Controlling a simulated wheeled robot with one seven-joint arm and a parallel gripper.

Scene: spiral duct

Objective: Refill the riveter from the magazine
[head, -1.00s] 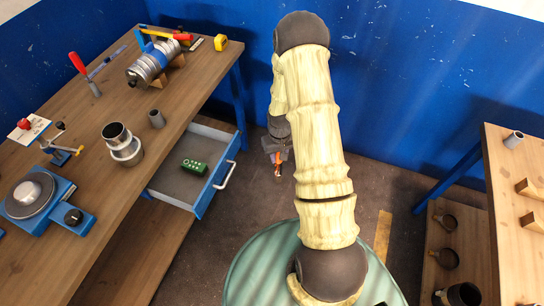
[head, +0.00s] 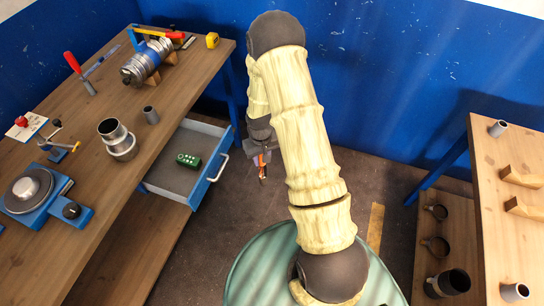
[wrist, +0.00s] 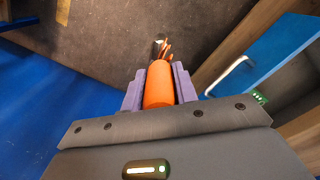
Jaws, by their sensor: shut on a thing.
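My gripper (head: 260,158) is shut on an orange tool (wrist: 158,84) with a darker, partly metallic far end; this may be the riveter, but its shape is too small to be sure. In the wrist view the purple fingers of my gripper (wrist: 159,88) press on both sides of its orange body. In the head view the tool hangs in free air to the right of the open drawer. A green block with pale dots (head: 188,160), which looks like the magazine, lies in the drawer. A corner of it also shows in the wrist view (wrist: 260,97).
The open drawer (head: 212,190) juts from the left bench (head: 125,190), its handle towards my gripper. Metal duct pieces (head: 118,140), a blue-based turntable device (head: 35,195) and hand tools stand on that bench. Another bench (head: 490,210) is on the right. Floor between is clear.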

